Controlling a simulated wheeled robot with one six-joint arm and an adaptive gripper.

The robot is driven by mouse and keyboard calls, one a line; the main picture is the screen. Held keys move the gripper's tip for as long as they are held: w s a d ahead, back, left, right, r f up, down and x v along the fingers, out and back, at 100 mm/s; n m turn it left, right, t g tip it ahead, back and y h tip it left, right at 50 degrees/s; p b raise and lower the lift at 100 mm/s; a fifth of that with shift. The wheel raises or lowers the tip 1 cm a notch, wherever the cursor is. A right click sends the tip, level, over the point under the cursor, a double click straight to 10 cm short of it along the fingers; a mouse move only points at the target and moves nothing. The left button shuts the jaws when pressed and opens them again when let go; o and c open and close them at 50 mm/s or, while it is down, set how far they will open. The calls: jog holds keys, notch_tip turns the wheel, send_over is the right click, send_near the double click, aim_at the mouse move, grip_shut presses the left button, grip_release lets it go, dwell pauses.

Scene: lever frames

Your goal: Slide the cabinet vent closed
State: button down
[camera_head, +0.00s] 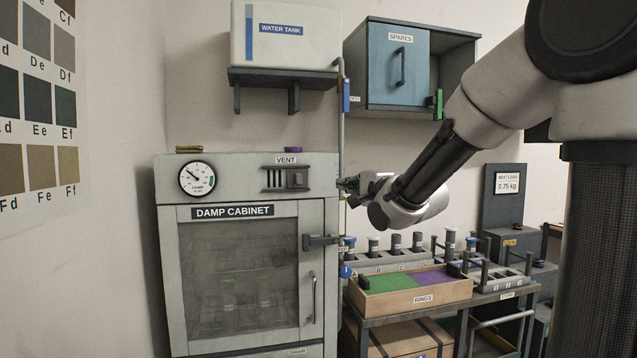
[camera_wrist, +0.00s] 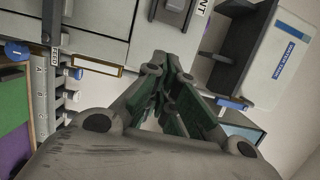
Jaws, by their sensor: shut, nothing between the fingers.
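The damp cabinet (camera_head: 178,240) stands at the left with its glass door shut. Its vent (camera_head: 272,179) is a dark slotted plate under the VENT label on the upper front. A grey slider with a small knob (camera_head: 297,180) sits at the right part of the vent; dark slots show on the left part. In the wrist view the vent (camera_wrist: 172,10) is partly cut off at the top edge. My gripper (camera_head: 346,186) is beside the cabinet's right edge, right of the vent and apart from it. In the wrist view my gripper (camera_wrist: 165,65) is shut and empty.
The water tank (camera_head: 285,35) stands on a shelf above the cabinet. A blue spares cupboard (camera_head: 385,65) hangs above my arm. A vertical pipe (camera_head: 341,130) runs close to my gripper. A rings tray (camera_head: 415,297) and bottle rack stand below. Space before the vent is clear.

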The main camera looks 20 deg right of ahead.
aim_at(308, 179)
jog(key=x, duration=1)
jog(key=a, duration=0.2)
jog(key=shift+a, duration=0.95)
